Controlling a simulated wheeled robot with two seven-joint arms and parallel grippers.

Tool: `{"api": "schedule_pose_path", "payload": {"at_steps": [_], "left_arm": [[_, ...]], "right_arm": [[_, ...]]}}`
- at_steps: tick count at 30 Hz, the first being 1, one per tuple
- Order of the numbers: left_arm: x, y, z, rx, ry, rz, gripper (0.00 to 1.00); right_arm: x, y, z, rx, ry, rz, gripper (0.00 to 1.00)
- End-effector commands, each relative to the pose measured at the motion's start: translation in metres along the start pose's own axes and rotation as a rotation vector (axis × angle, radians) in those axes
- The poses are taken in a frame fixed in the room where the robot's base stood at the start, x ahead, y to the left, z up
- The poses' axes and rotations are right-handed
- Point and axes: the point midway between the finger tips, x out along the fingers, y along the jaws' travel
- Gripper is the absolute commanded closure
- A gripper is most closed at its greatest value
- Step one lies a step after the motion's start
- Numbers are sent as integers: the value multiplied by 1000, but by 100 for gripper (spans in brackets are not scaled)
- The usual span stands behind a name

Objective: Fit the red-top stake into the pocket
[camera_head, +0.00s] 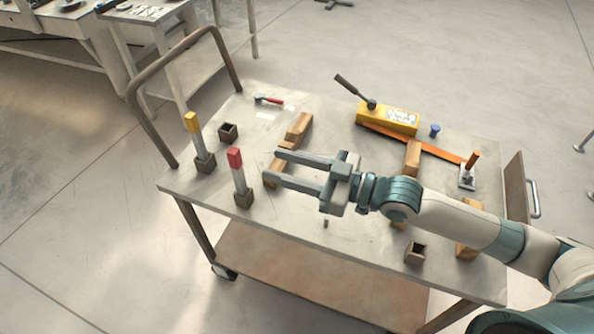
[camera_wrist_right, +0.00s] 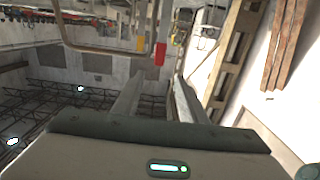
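The red-top stake (camera_head: 238,173), a grey post with a red block on top, stands upright in a small brown square holder (camera_head: 243,200) near the table's front left. Two similar dark square pockets look empty: one at the back left (camera_head: 228,131) and one at the front right (camera_head: 415,254). My right gripper (camera_head: 271,166) is open and empty, its fingers level and pointing left towards the red-top stake, apart from it. In the right wrist view the red top (camera_wrist_right: 159,54) shows beyond and between the open fingertips (camera_wrist_right: 158,80). My left gripper is not in view.
A yellow-top stake (camera_head: 194,131) stands in another holder behind the red one. Wooden blocks (camera_head: 299,127) lie behind my right gripper. A yellow box (camera_head: 388,119), an orange bar (camera_head: 430,148) and a small hammer (camera_head: 268,100) lie farther back. A bent rail (camera_head: 148,118) edges the table's left end.

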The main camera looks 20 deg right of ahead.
Motion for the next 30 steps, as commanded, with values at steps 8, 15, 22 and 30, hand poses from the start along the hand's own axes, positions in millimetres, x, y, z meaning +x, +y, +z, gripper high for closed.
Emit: {"api": "schedule_pose_path", "payload": {"at_steps": [8, 15, 22, 30], "left_arm": [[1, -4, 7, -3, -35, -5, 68], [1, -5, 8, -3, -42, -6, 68], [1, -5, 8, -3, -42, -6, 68], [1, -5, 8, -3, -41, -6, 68]], "right_arm": [[-26, 0, -1, 0, 1, 0, 61], [-29, -1, -2, 0, 2, 0, 61], [-29, -1, -2, 0, 2, 0, 61], [-29, -1, -2, 0, 2, 0, 61]]}}
